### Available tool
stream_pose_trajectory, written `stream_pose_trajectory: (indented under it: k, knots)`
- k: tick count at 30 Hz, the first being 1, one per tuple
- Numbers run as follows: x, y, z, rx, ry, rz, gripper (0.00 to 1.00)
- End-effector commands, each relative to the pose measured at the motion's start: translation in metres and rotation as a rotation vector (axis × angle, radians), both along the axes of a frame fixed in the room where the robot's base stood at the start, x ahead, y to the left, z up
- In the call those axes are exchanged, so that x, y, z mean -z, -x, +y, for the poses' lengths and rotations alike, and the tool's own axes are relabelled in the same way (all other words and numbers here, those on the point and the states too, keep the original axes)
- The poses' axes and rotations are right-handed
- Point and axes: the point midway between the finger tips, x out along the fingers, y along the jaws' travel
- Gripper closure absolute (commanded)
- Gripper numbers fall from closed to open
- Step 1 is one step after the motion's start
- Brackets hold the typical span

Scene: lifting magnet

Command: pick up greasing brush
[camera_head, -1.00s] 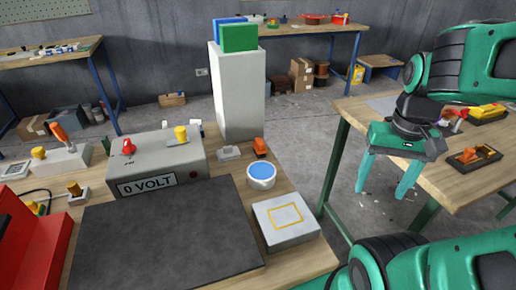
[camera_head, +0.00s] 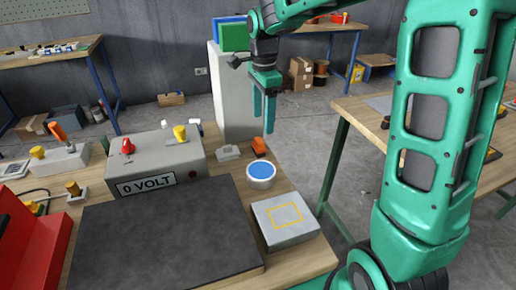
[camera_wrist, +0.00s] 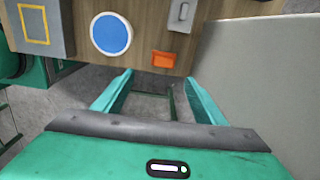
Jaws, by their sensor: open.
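I cannot make out a clear brush shape in either view. A small orange thing (camera_head: 259,146) lies at the table's back right edge, beside the white pillar; it also shows in the wrist view (camera_wrist: 163,59), just beyond my fingertips. My gripper (camera_head: 263,124) is open and empty, fingers pointing down, above and near the orange thing and in front of the pillar. In the wrist view its two fingers (camera_wrist: 159,77) are spread apart with floor visible between them. A white round tub with a blue top (camera_head: 260,175) stands in front of the orange thing.
The white pillar (camera_head: 237,105), topped by green and blue blocks, stands close to my gripper. A grey box with a yellow square (camera_head: 285,221), a 0 VOLT box (camera_head: 158,165) and a dark mat (camera_head: 165,235) occupy the table. A small grey part (camera_head: 228,153) lies left of the orange thing.

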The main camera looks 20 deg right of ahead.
Motion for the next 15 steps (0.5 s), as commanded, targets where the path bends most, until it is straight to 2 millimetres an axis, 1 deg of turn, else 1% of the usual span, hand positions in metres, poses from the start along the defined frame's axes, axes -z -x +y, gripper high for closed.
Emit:
stream_pose_trajectory:
  k: [4,9,12,15]
  knots:
    - [0.012,-0.004,0.006,0.021,-0.005,0.004,0.35]
    - [0.038,-0.004,0.007,0.021,-0.005,0.004,0.35]
    - [0.050,-0.004,0.007,0.021,-0.005,0.004,0.35]
    - [0.056,-0.005,0.007,0.021,-0.005,0.001,0.35]
